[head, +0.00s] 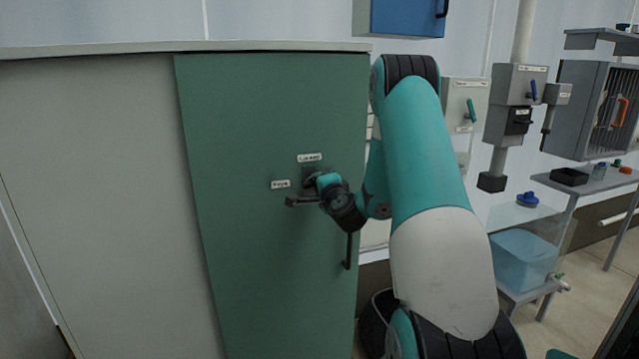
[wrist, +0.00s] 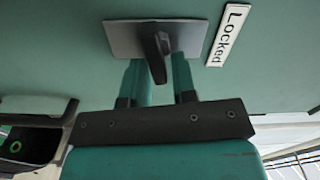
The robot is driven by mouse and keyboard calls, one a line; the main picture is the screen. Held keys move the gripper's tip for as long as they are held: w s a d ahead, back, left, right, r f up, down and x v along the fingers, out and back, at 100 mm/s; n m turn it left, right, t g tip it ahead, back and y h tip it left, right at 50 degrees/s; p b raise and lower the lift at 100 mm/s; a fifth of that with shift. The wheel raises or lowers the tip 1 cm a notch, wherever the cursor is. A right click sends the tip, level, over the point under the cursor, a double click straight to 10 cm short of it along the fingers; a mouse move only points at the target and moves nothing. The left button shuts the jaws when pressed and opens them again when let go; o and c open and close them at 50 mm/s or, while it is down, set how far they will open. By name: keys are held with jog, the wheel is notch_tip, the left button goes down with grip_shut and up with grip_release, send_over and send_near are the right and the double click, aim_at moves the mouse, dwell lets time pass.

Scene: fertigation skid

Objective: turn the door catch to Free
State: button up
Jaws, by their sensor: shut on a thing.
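The door catch is a dark lever (wrist: 153,55) on a grey square plate (wrist: 118,38) on the green door (head: 265,115). My gripper (wrist: 158,82) is shut on the lever, with a teal finger on each side of it. In the head view my gripper (head: 322,182) covers most of the catch, and part of the dark plate (head: 308,173) shows. The "Locked" label (head: 310,157) is just above the catch and the "Free" label (head: 280,184) is to its left. The "Locked" label also shows beside the plate in the wrist view (wrist: 228,34). I cannot tell exactly which way the lever points.
A black door handle (head: 348,251) hangs below and right of the catch, close to my wrist. A pale panel (head: 100,180) lies left of the door. Switch boxes (head: 515,90), a grey cabinet (head: 580,105) and a blue tub (head: 523,260) stand to the right, beyond my arm.

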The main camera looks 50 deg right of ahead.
jog(key=shift+d+f+m, duration=0.1)
jog(key=shift+f+m, duration=0.05)
jog(key=shift+m, duration=0.85)
jog(key=o, duration=0.7)
jog(key=shift+s+f, duration=0.1)
